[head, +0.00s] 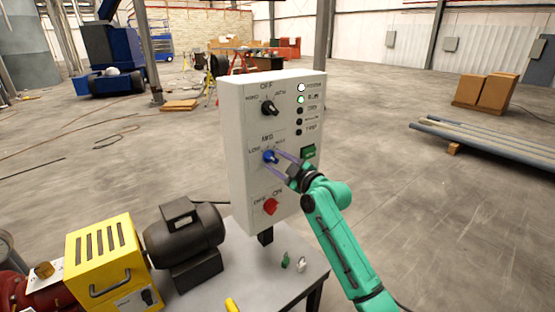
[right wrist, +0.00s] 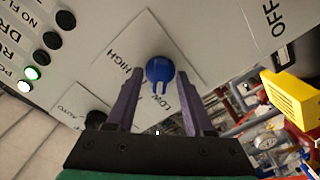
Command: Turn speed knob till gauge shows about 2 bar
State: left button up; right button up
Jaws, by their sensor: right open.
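The blue speed knob (head: 269,157) sits mid-height on a white control panel (head: 240,120), with LOW and HIGH marked around it. My right gripper (head: 279,161) is open, its two purple fingers reaching toward the knob from the right. In the right wrist view the blue knob (right wrist: 160,70) shows between the open fingertips of the gripper (right wrist: 161,78); I cannot tell whether they touch it. A small white round dial (right wrist: 266,140), perhaps the gauge, shows at lower right there; its reading is too small to tell. My left gripper is not in view.
A black selector (head: 269,108) sits above the knob and a red switch (head: 270,206) below. The white and green lamps (head: 300,99) are lit. A green button (head: 308,152) is close to my gripper. A motor (head: 182,235) and yellow guard (head: 103,250) stand left.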

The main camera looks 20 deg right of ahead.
grip_shut()
jog(key=shift+m, duration=0.4)
jog(key=m, duration=0.3)
jog(key=shift+m, duration=0.3)
jog(key=shift+a+m+p, duration=0.1)
jog(key=shift+m+p, duration=0.3)
jog(key=shift+m, duration=1.8)
jog(key=shift+s+f, duration=0.1)
grip_release()
